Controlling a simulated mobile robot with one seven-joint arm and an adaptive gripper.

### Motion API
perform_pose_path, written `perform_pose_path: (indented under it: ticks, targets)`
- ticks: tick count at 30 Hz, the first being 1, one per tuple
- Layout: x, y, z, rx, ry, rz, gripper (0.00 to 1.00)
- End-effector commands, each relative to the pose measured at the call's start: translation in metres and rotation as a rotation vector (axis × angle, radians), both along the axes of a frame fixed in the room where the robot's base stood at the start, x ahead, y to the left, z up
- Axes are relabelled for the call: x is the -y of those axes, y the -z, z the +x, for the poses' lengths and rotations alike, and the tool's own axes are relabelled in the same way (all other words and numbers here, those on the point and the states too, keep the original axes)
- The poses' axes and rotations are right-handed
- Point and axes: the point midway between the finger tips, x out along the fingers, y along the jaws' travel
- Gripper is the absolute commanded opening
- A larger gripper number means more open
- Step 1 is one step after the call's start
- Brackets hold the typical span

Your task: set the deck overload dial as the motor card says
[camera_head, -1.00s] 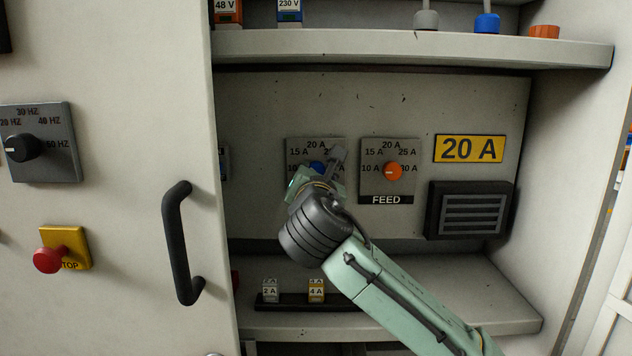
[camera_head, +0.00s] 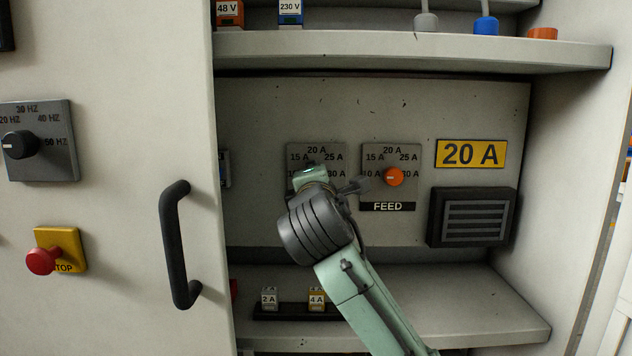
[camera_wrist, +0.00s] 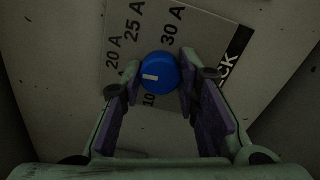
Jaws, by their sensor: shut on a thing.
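The deck dial is a blue knob (camera_wrist: 160,70) with a short white mark, on a grey plate (camera_head: 297,147) lettered 10 A to 30 A. In the wrist view my gripper (camera_wrist: 158,88) has its fingers on either side of the knob, shut on it. The mark points left, between the 10 A and 20 A labels; my left finger covers the label there. In the head view my gripper (camera_head: 310,175) hides the knob. A yellow card (camera_head: 471,153) reading 20 A is on the back wall, to the right.
The FEED dial, an orange knob (camera_head: 393,176), is close to the right of my wrist. A black vent (camera_head: 472,217) is below the card. A shelf (camera_head: 420,50) runs above. The cabinet door with its black handle (camera_head: 176,245) is on the left.

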Motion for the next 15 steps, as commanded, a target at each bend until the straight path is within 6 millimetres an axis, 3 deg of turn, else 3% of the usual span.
perform_pose_path:
  ticks: [15]
  targets:
    - [0.0012, -0.0001, 0.0000, 0.000, 0.003, 0.080, 0.01]
